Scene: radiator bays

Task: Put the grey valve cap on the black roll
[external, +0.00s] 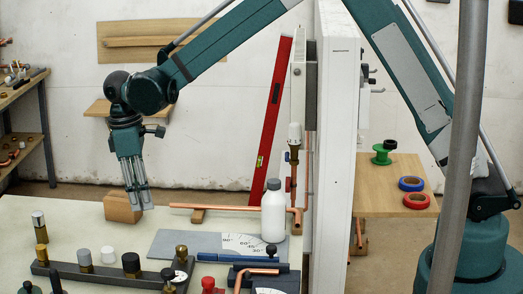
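A grey cap (84,256), which looks like the grey valve cap, sits on a brass fitting on a dark strip at the front left of the bench. A white cap and a black cap stand to its right on the same strip. A small black round thing (390,144) is at the green spool on the wooden shelf at the right; I cannot tell whether it is the black roll. My gripper (139,207) points down above the bench, behind and right of the grey cap, beside a wooden block. Its fingers look apart and empty.
A white partition (338,150) stands between the bench and the wooden shelf (372,200). The shelf holds the green spool (381,158), a blue roll (411,184) and a red roll (416,202). A white bottle (273,213), copper pipe (230,208) and wooden block (120,208) are on the bench.

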